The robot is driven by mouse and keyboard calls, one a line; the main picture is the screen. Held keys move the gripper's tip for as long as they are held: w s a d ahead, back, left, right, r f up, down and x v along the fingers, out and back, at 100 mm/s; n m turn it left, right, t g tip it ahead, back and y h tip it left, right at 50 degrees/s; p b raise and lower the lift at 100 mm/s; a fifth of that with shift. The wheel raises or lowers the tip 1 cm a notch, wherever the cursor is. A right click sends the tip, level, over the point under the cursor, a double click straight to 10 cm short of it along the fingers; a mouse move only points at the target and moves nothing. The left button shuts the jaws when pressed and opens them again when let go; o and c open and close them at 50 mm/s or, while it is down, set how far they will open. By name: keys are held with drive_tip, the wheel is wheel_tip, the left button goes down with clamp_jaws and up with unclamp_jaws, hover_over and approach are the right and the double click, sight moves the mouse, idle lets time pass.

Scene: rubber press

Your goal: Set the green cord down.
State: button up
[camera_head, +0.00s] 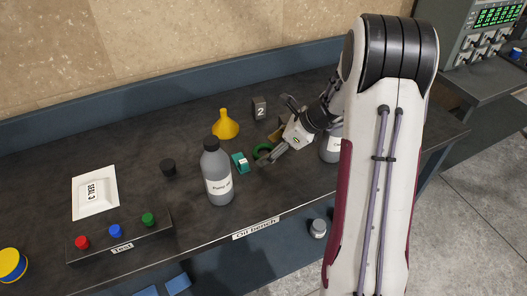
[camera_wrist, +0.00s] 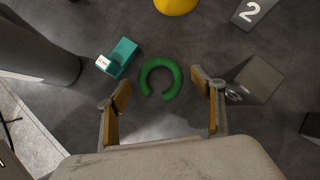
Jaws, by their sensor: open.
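The green cord (camera_wrist: 146,75) lies on the dark bench top as a ring with a gap, and it also shows in the head view (camera_head: 262,150). My gripper (camera_wrist: 162,92) is open, its two tan-padded fingers spread wide on either side of the cord. Nothing is between the pads that I can see them touching. In the head view my gripper (camera_head: 275,156) is low over the bench beside the cord, partly covering it.
A teal block (camera_head: 240,162) and a grey bottle (camera_head: 217,175) stand left of the cord. A yellow funnel (camera_head: 225,126) and a block marked 2 (camera_head: 260,107) are behind. A grey box (camera_wrist: 257,78) is close to the right finger. Bench front-left holds a button panel (camera_head: 119,243).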

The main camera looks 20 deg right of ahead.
drive_tip(key=c, duration=1.2)
drive_tip(key=shift+r, duration=0.1)
wheel_tip(320, 180, up, 10)
idle(0.3)
